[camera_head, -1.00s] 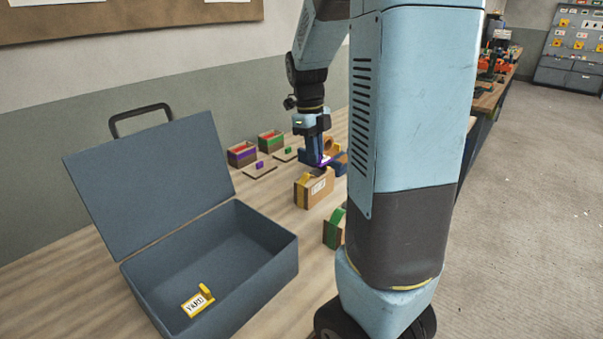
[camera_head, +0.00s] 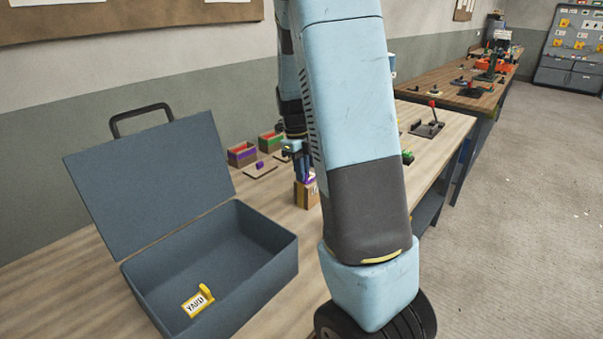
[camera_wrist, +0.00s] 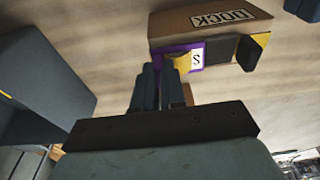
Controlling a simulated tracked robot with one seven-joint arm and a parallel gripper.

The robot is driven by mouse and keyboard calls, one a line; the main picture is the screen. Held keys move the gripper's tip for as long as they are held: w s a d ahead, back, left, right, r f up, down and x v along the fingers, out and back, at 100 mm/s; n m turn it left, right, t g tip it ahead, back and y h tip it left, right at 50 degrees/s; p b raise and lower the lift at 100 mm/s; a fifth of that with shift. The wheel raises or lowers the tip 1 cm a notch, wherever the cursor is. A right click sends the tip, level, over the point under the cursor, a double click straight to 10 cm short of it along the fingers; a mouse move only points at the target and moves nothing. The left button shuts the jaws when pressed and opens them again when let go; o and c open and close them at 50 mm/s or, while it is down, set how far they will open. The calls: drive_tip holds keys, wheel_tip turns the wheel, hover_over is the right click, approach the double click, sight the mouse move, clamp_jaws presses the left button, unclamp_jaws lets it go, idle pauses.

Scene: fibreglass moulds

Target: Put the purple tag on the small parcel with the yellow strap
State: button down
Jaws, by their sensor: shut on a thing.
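The small brown parcel (camera_wrist: 180,24) has a white label reading DOCK and a yellow strap (camera_wrist: 262,42) in the wrist view. In the head view the parcel (camera_head: 312,196) stands on the bench, partly hidden behind my arm. My gripper (camera_wrist: 160,72) is shut on the purple tag (camera_wrist: 185,68), which has a white patch with a letter, probably S. The tag is right against or just in front of the parcel's side; I cannot tell if they touch. In the head view my gripper (camera_head: 304,172) is right at the parcel, with a bit of purple showing.
An open blue-grey case (camera_head: 275,263) with a yellow YARD tag (camera_head: 195,303) inside stands at front left. Small boxes with purple (camera_head: 241,154) and green-red (camera_head: 270,142) trim stand behind, with a purple piece (camera_head: 260,165) on a small board. A second bench lies further right.

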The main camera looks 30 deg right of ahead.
drive_tip(key=shift+f, duration=0.35)
drive_tip(key=c, duration=1.2)
unclamp_jaws()
